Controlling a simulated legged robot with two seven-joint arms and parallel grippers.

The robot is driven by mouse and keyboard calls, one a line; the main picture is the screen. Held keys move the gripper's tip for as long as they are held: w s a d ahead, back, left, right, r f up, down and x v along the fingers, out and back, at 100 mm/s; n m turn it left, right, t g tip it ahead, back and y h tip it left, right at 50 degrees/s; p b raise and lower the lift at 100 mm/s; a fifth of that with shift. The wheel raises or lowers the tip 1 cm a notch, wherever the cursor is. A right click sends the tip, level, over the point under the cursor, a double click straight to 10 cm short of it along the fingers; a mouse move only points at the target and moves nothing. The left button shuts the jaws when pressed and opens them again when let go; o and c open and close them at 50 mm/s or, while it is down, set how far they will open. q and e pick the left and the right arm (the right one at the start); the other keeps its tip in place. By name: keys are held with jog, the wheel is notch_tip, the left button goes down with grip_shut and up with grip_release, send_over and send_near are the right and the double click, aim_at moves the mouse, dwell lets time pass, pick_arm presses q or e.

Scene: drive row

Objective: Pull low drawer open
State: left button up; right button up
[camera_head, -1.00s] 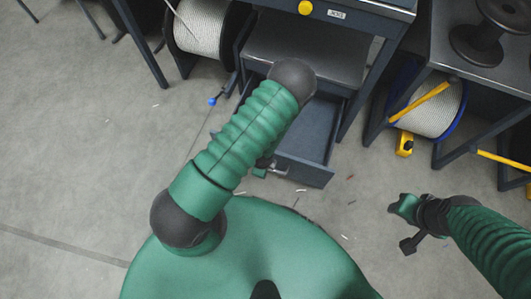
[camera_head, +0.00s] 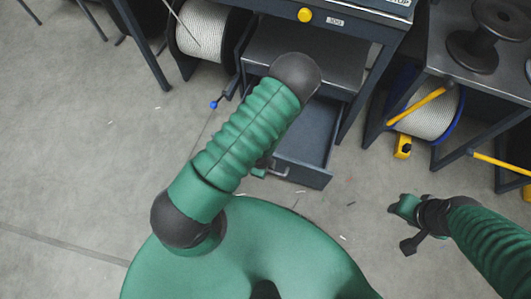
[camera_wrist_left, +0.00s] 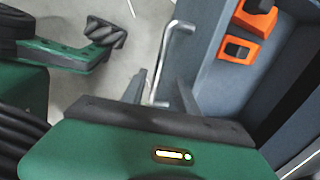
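The low drawer (camera_head: 308,135) is grey-blue and stands pulled out under the bench in the head view. Its metal bar handle (camera_head: 280,172) is on the front panel, partly behind my left arm. In the left wrist view the handle (camera_wrist_left: 177,40) runs down between the fingers of my left gripper (camera_wrist_left: 161,88). The fingers are apart, with gaps visible beside the bar. In the head view my left gripper (camera_head: 260,170) is mostly hidden by its arm. My right gripper (camera_head: 402,207) is over bare floor at the right, away from the drawer; its finger opening is unclear.
Orange pieces with black parts (camera_wrist_left: 242,42) show inside the drawer in the wrist view. A shelf (camera_head: 300,60) is above the drawer. A white cable spool (camera_head: 203,32) stands left, another (camera_head: 428,115) right beneath a bench. Floor at left is clear.

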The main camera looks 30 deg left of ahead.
pick_arm(q)
notch_tip(320, 180, up, 12)
jog(key=s+p, duration=0.2)
jog(key=p, duration=0.2)
jog(key=shift+d+f, duration=0.25)
jog(key=shift+d, duration=0.05)
